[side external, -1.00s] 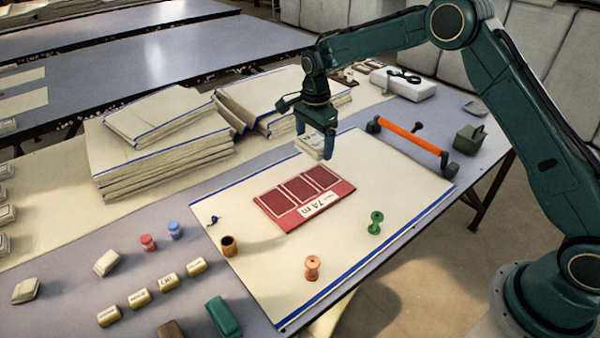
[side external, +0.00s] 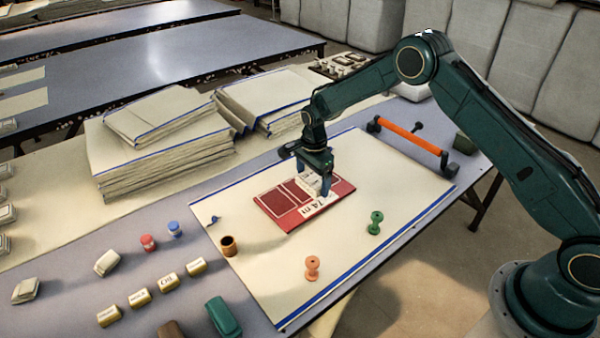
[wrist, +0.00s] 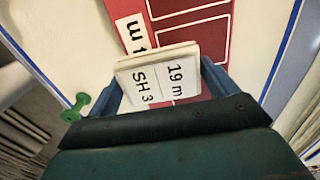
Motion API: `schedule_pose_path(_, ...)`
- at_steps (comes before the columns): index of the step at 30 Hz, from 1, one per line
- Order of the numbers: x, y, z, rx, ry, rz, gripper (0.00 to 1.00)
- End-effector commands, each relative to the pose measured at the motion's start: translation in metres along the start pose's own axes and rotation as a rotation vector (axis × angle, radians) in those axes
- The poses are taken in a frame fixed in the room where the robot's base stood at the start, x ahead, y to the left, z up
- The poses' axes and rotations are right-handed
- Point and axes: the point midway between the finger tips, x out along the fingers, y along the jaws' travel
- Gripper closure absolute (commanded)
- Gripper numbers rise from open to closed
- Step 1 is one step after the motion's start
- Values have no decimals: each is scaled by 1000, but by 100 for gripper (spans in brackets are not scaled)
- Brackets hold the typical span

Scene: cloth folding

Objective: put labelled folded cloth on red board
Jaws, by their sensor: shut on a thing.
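The red board (side external: 285,207) lies on the cream cloth sheet, with white-outlined rectangles and a white label strip along its near edge. My gripper (side external: 314,187) is over the board's right part. It is shut on a small cream folded cloth (side external: 307,184), which is partly hidden by the fingers in the side view. In the wrist view the folded cloth (wrist: 160,74) sits between the blue fingers and its label reads "19 m" and "SH 3". The red board (wrist: 190,22) shows beyond it. I cannot tell whether the cloth touches the board.
A green spool (side external: 376,222), an orange spool (side external: 312,268) and a brown cup (side external: 229,246) stand on the sheet around the board. An orange-handled bar (side external: 412,137) lies at the back right. Stacks of folded fabric (side external: 165,150) stand at the back left.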

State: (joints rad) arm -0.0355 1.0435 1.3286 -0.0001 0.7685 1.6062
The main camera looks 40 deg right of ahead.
Motion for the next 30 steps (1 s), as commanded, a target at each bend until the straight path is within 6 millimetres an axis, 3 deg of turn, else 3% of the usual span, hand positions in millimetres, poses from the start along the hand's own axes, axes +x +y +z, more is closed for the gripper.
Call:
schedule_pose_path(12, 39, 0, 0, 0, 0, 1, 37)
schedule_pose_path(27, 45, 0, 0, 0, 0, 1, 37)
schedule_pose_path(28, 45, 0, 0, 0, 0, 0, 10)
schedule_pose_path(30, 45, 0, 0, 0, 0, 0, 0)
